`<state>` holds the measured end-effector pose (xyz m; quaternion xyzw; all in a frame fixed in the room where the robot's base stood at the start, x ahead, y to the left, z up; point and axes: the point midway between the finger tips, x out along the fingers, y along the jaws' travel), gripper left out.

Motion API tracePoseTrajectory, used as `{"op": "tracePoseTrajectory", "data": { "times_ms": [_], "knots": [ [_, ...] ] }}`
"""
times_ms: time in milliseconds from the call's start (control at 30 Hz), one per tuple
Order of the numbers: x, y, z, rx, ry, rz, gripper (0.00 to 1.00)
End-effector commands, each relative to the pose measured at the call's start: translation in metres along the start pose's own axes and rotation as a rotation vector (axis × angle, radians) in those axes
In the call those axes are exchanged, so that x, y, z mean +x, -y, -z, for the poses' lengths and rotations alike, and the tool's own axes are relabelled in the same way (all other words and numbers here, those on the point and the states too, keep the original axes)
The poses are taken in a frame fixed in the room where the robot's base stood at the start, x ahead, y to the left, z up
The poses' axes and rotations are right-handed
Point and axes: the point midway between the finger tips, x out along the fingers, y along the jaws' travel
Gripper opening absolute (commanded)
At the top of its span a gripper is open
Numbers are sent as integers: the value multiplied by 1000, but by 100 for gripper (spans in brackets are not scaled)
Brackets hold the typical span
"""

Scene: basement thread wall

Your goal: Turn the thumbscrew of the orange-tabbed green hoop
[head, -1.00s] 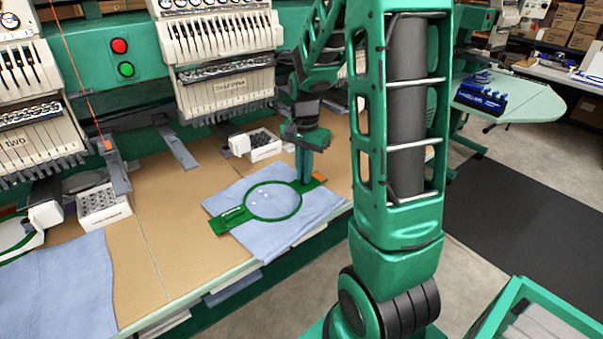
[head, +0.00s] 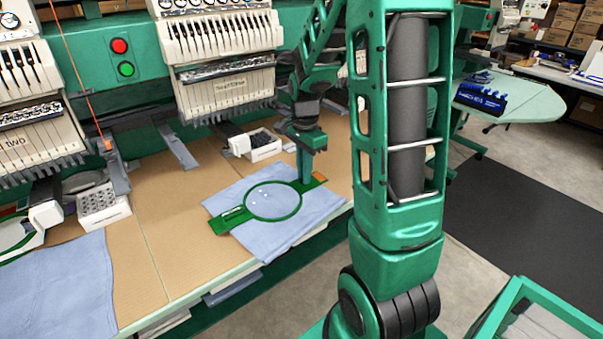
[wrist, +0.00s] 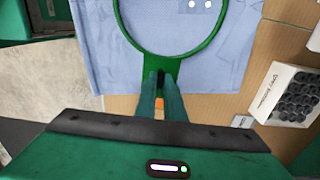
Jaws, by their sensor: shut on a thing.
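The green hoop (head: 247,214) lies on a blue cloth (head: 303,222) on the tan table, with a flat arm at each side. It also shows in the wrist view (wrist: 182,55). Its orange tab (head: 319,178) is at the right-hand arm, and the tab shows between my fingers in the wrist view (wrist: 159,104). My gripper (head: 305,181) points down at the hoop's right side, next to the tab. In the wrist view my gripper's fingers (wrist: 160,82) are close together on a small dark piece at the hoop's neck, which looks like the thumbscrew (wrist: 160,76). The fingers hide most of it.
White embroidery heads (head: 220,40) hang over the back of the table. A white box of bobbins (head: 262,144) stands behind the cloth, and another (head: 101,207) stands at left. A second blue cloth (head: 62,285) lies at front left. Bare table shows between the cloths.

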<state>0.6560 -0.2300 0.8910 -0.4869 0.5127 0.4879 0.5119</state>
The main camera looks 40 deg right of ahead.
Motion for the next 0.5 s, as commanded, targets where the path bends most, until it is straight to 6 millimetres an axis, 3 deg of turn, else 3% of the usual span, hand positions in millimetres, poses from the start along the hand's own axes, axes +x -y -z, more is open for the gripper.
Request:
{"op": "tracePoseTrajectory", "data": {
  "times_ms": [167, 200, 267, 500],
  "knots": [
    [0, 0, 0, -1, 0, 1, 0],
    [0, 0, 0, -1, 0, 0, 18],
    [0, 0, 0, -1, 0, 0, 28],
    [0, 0, 0, -1, 0, 0, 28]
  ]
}}
